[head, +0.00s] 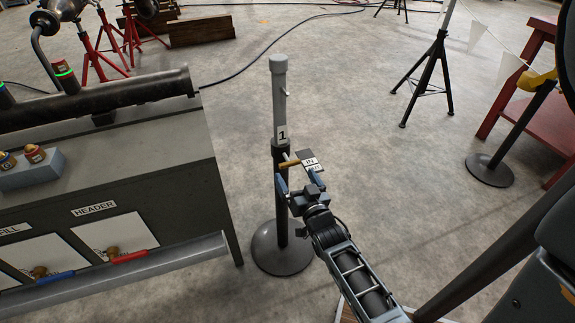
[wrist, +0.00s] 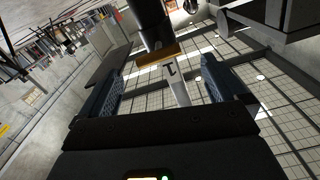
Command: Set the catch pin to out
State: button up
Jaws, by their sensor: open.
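The catch pin (head: 289,163) is a brass-coloured bar sticking out from the side of post 1, at the top of its dark lower tube (head: 281,215). A small dark plate (head: 307,154) beside it carries an IN label and a second label that is partly hidden. My gripper (head: 299,182) is open just below and in front of the pin, near the post. In the wrist view the pin (wrist: 158,53) lies across the gap ahead of my two blue fingers (wrist: 160,88), and nothing is visibly held.
The post's grey upper tube (head: 279,95) stands on a round base (head: 284,249). A grey bench (head: 193,150) with a HEADER label is close on the left. A black tripod (head: 430,80) and a red table (head: 528,115) stand on the right.

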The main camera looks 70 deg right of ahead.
aim_at(288, 160)
jog(key=x, duration=0.7)
jog(key=shift+w+d, duration=0.15)
jog(key=shift+d, duration=0.2)
